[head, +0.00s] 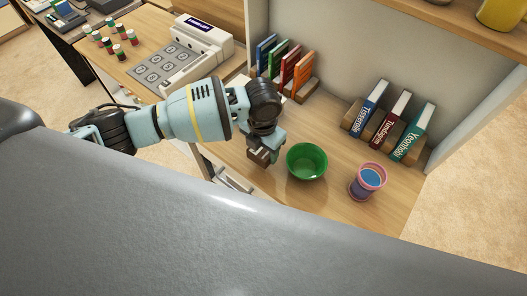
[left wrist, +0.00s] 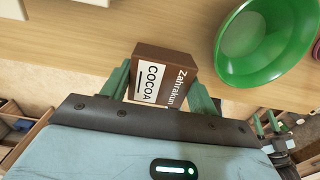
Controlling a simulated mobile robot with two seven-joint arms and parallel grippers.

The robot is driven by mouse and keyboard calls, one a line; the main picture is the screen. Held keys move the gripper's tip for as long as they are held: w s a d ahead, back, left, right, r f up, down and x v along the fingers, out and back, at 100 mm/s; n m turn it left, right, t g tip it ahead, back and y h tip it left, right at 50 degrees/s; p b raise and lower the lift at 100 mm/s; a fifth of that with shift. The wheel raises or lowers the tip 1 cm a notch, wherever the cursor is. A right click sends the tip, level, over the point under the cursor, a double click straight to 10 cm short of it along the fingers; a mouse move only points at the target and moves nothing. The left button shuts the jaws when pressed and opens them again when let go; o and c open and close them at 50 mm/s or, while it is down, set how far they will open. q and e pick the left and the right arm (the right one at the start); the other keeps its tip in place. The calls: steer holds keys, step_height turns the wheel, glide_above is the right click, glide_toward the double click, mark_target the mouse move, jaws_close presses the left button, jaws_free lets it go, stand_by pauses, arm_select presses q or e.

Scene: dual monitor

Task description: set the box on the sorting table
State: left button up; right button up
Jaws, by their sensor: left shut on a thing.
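A small brown cocoa box (left wrist: 163,72) with a white label is held between the two green fingers of my left gripper (left wrist: 160,88). In the head view my left gripper (head: 264,152) is over the left front part of the wooden shelf, left of the green bowl, and a little of the brown box (head: 259,156) shows at its tips. A light wooden table (head: 133,26) stands at the upper left and may be the sorting table. What looks like part of my right gripper (left wrist: 268,126) shows small at the right of the left wrist view.
On the shelf (head: 325,205) stand a green bowl (head: 306,161), a pink-and-blue cup (head: 367,181), upright books (head: 388,120) and colored folders (head: 285,64).

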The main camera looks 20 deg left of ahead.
mark_target(263, 154)
arm_select(q)
steer(key=shift+w, duration=0.5)
steer(key=shift+s+f, duration=0.1)
steer(key=shift+f, duration=1.65)
steer(key=shift+f, duration=0.2)
steer(key=o, duration=1)
steer(key=shift+r, duration=0.1)
step_height(263, 154, up, 12)
steer(key=shift+r+p, duration=0.1)
steer(key=shift+p, duration=0.3)
